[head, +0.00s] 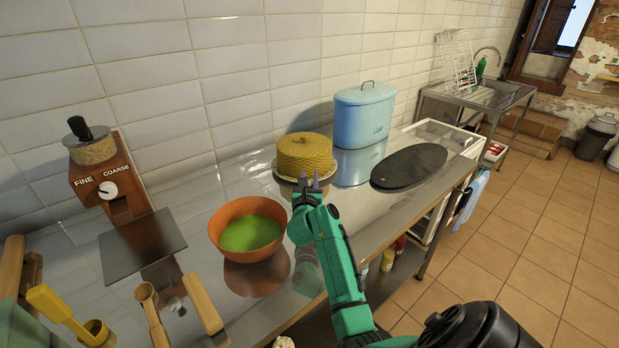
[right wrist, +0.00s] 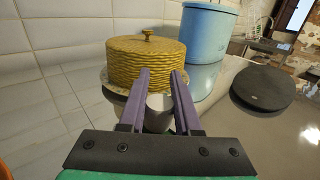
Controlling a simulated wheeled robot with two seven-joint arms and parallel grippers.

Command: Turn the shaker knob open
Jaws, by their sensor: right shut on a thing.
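The shaker is a brown wooden box (head: 93,178) at the left of the counter, against the tiled wall. A round white knob (head: 107,190) sits on its front, below the words FINE and COARSE. I cannot make out exactly where the knob points. My right gripper (head: 307,183) is far to the right of the shaker, at the front of a yellow woven-looking round cover on a plate. In the right wrist view its purple fingers (right wrist: 160,80) are shut on a whitish cylinder (right wrist: 158,112), which seems to be the plate's stem. My left gripper is not in view.
The yellow cover (head: 305,154) stands before a blue canister (head: 363,115). A dark oval board (head: 408,166) lies to the right. An orange bowl with green contents (head: 247,228) stands between shaker and gripper. A grey slab (head: 142,247) and a yellow scoop (head: 52,303) are near the shaker.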

